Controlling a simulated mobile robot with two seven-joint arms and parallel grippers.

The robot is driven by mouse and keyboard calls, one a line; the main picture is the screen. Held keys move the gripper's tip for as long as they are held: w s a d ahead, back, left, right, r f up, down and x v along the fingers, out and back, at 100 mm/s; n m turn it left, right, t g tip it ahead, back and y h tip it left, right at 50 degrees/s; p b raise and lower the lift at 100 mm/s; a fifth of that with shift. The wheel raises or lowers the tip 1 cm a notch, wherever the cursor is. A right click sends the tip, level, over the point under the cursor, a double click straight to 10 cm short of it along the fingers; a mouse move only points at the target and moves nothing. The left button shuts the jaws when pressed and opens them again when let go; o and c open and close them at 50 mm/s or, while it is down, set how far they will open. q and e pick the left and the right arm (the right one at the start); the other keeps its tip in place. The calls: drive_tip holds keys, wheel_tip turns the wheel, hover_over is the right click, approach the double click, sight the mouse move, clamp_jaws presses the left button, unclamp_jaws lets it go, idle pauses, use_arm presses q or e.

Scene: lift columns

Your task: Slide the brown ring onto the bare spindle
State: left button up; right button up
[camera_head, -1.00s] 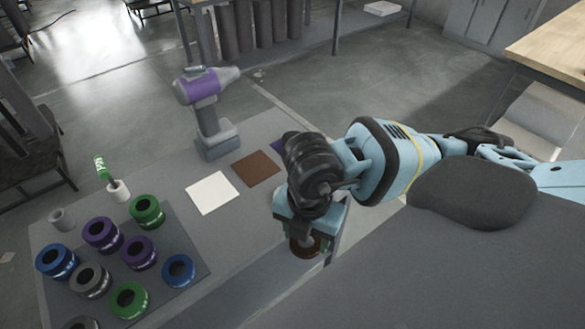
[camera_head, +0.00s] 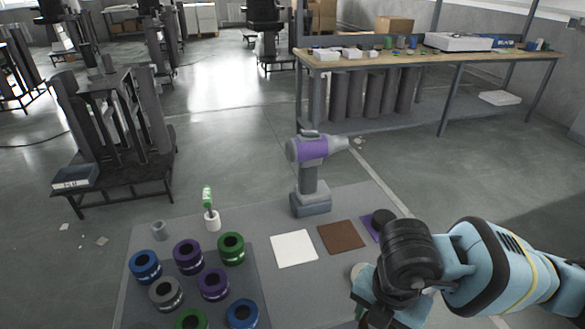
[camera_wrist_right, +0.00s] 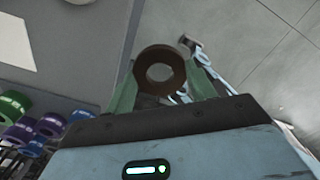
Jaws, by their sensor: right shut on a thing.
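The brown ring (camera_wrist_right: 143,66) is between the fingertips of my right gripper (camera_wrist_right: 160,82), which is shut on it. Its round hole faces the wrist camera. A brown square (camera_head: 341,237) lies on the grey mat between a white and a purple square. I cannot make out a bare spindle for certain. My left gripper is not in view.
Several blue, purple, green and grey rings (camera_head: 187,254) stand on a dark pad at the left. A purple-grey drill (camera_head: 311,172) stands at the back of the mat. A dark cylinder (camera_head: 383,217) is on the purple square. A white pot (camera_head: 212,221) holds a green-handled tool.

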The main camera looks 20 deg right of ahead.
drive_tip(key=n, duration=0.6)
drive_tip(key=w+r+n, duration=0.1)
drive_tip(key=n, duration=1.1)
drive_tip(key=shift+w+a+r, duration=0.15)
drive_tip(key=shift+w+r, duration=0.15)
drive_tip(key=shift+w, duration=0.1)
drive_tip(key=n, duration=0.5)
drive_tip(key=shift+w+r+n, duration=0.2)
drive_tip(key=shift+w+n, duration=0.1)
drive_tip(key=n, duration=0.5)
drive_tip(key=shift+w+r+n, duration=0.2)
drive_tip(key=shift+r+n, duration=0.05)
drive_tip(key=shift+n, duration=0.05)
drive_tip(key=n, duration=0.5)
drive_tip(key=w+r+n, duration=0.1)
drive_tip(key=n, duration=1.1)
drive_tip(key=shift+w+a+r, duration=0.2)
drive_tip(key=shift+r, duration=0.1)
drive_tip(key=shift+w+a, duration=0.1)
